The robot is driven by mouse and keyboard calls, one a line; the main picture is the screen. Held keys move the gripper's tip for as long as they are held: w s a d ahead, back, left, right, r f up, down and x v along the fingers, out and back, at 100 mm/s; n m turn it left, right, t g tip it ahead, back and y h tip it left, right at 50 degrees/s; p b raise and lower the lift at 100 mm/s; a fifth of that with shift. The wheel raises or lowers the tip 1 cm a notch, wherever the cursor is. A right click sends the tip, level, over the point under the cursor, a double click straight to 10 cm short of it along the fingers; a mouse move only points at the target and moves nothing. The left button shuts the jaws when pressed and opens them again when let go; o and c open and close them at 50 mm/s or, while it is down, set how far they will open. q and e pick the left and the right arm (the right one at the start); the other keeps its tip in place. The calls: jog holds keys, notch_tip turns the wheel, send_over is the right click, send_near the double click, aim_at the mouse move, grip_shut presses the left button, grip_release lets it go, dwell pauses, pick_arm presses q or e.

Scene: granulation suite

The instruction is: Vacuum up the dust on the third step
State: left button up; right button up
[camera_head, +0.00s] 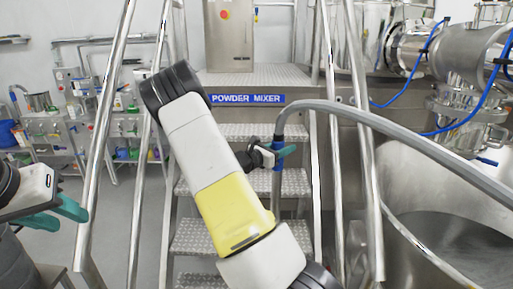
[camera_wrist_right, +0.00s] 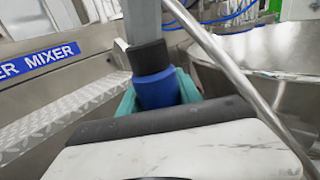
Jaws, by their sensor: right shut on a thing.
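My right gripper (camera_head: 278,156) is shut on the blue collar of the vacuum wand (camera_head: 277,186). In the right wrist view the teal fingers clasp the blue collar (camera_wrist_right: 156,90), with a black cuff above it. The grey hose (camera_head: 400,127) arches from the wand to the right. The wand's lower end is hidden behind my right arm. The metal staircase has several treads, including an upper one (camera_head: 245,131), a middle one (camera_head: 292,184) and a lower one (camera_head: 194,238). I cannot make out dust on them. My left gripper (camera_head: 62,215) is open and empty at the left.
Steel handrails (camera_head: 103,135) flank the stairs, with more rails (camera_head: 362,150) on the right. A platform labelled POWDER MIXER (camera_head: 245,98) tops the stairs. A large steel vessel (camera_head: 450,235) stands at the right. Cluttered carts (camera_head: 55,127) stand at the back left; the floor before them is clear.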

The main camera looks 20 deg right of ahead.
jog(key=d, duration=0.1)
jog(key=s+d, duration=0.2)
jog(key=d, duration=0.1)
dwell(0.3)
jog(key=shift+w+a, duration=0.1)
jog(key=shift+a, duration=0.05)
jog(key=shift+r, duration=0.1)
dwell(0.4)
notch_tip(320, 180, up, 8)
dwell(0.6)
dwell(0.4)
